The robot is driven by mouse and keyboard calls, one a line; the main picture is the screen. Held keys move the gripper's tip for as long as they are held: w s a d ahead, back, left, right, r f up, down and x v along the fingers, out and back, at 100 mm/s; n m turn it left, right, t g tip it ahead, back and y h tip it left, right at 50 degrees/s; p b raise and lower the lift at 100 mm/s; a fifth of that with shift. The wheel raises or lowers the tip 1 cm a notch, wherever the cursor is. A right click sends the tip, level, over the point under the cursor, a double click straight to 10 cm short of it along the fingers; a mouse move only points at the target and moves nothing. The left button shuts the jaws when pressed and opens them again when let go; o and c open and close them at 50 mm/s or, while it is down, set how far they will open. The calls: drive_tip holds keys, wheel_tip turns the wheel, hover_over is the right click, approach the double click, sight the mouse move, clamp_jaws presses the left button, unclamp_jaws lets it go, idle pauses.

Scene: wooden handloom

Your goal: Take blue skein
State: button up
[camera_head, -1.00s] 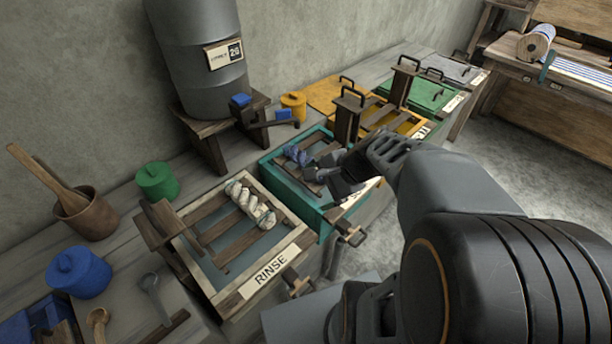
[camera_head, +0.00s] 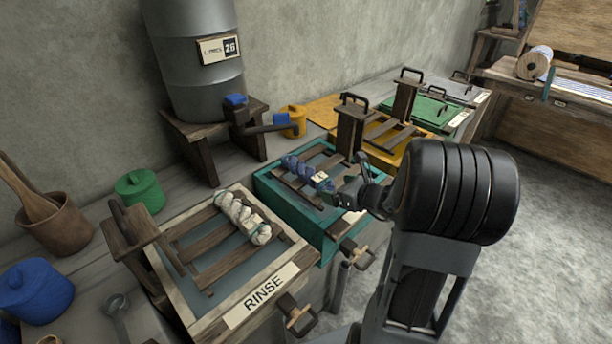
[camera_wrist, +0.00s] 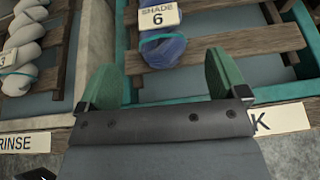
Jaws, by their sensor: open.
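The blue skein (camera_head: 304,170) lies across the wooden slats of the teal vat (camera_head: 286,211). In the wrist view the blue skein (camera_wrist: 161,48) carries a tag reading "SHADE 6" and lies ahead of my gripper (camera_wrist: 163,78), between the lines of its two green fingers. The fingers are open and empty, and the skein appears beyond their tips. In the head view my gripper (camera_head: 343,196) is at the right of the skein, over the vat's near side, partly hidden by my arm. I cannot tell its exact height above the slats.
A pale skein (camera_head: 243,218) rests on slats of the RINSE vat (camera_head: 265,290) at the left. A wooden post (camera_head: 349,131) with a handle stands behind the teal vat. A grey barrel (camera_head: 196,60) with a blue tap is at the back. Open floor lies at the right.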

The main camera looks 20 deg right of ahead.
sight(329, 185)
drive_tip(key=shift+b+x, duration=0.4)
drive_tip(key=shift+x, duration=2.65)
drive_tip(key=c, duration=1)
drive_tip(key=shift+c, duration=0.4)
drive_tip(key=shift+r, duration=0.15)
